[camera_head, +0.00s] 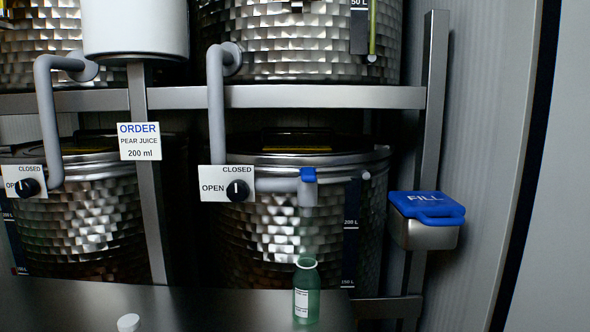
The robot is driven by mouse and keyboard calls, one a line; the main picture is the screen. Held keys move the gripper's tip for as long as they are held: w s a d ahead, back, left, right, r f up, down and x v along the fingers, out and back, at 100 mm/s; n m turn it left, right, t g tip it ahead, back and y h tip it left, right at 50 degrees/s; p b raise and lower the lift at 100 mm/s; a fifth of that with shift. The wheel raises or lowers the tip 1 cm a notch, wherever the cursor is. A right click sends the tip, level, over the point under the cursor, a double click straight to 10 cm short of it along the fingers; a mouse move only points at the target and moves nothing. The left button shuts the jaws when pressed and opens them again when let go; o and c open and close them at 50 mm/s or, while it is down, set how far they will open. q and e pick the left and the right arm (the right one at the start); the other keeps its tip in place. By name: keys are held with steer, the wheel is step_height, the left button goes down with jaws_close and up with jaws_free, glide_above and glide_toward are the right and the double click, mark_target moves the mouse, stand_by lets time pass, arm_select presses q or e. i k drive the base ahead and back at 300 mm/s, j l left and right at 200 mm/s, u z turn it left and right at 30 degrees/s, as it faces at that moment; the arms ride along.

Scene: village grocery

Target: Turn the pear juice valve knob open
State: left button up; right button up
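A black valve knob (237,190) sits on a white plate (212,179) in the middle, with OPEN printed to its left and CLOSED above it. Its white mark seems to point up, towards CLOSED. A second black knob (27,188) sits on a similar plate at the far left. Neither plate names a juice. An order sign (139,141) on the post between them reads PEAR JUICE, 200 ml. A green bottle (306,291) stands upright and uncapped on the counter, below the blue-topped spout (308,187) right of the middle knob. Neither gripper is in view.
A steel box with a blue FILL lid (427,206) is mounted at the right. Grey pipes (216,110) run down in front of the metal tanks (277,232). A white cap (128,322) lies on the counter (210,308) at the lower left. A white container (135,28) is at the top.

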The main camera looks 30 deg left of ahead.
mark_target(238, 190)
steer(key=u, duration=1.15)
